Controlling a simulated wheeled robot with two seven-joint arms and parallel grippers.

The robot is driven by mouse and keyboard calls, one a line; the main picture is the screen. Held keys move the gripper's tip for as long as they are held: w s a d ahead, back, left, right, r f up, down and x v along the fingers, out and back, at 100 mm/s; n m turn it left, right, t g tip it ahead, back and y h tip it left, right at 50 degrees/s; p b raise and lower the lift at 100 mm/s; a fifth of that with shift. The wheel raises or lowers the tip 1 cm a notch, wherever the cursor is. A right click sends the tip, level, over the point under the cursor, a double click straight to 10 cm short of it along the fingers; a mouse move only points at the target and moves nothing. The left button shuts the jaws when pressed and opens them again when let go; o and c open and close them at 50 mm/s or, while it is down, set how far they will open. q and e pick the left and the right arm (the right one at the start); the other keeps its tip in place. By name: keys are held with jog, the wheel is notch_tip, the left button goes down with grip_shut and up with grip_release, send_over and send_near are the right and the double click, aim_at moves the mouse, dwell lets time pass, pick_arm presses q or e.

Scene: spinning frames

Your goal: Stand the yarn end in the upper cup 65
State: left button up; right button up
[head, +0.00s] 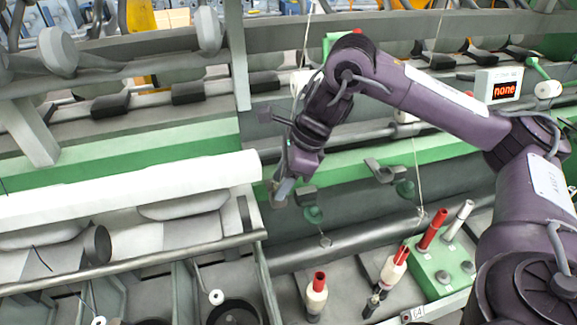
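I cannot read a 65 on any cup. My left gripper is not in view.
A label 64 (417,312) is at the bottom. A red-topped bobbin (317,296) and another (394,268) stand beside a green box (440,265) with red and white tubes. A long white roller (130,187) lies left. A display (503,91) reads "none".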

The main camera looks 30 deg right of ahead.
jog(key=p+v, duration=0.1)
jog(key=v, duration=0.6)
jog(key=shift+p, duration=0.4)
jog(key=shift+f, duration=0.1)
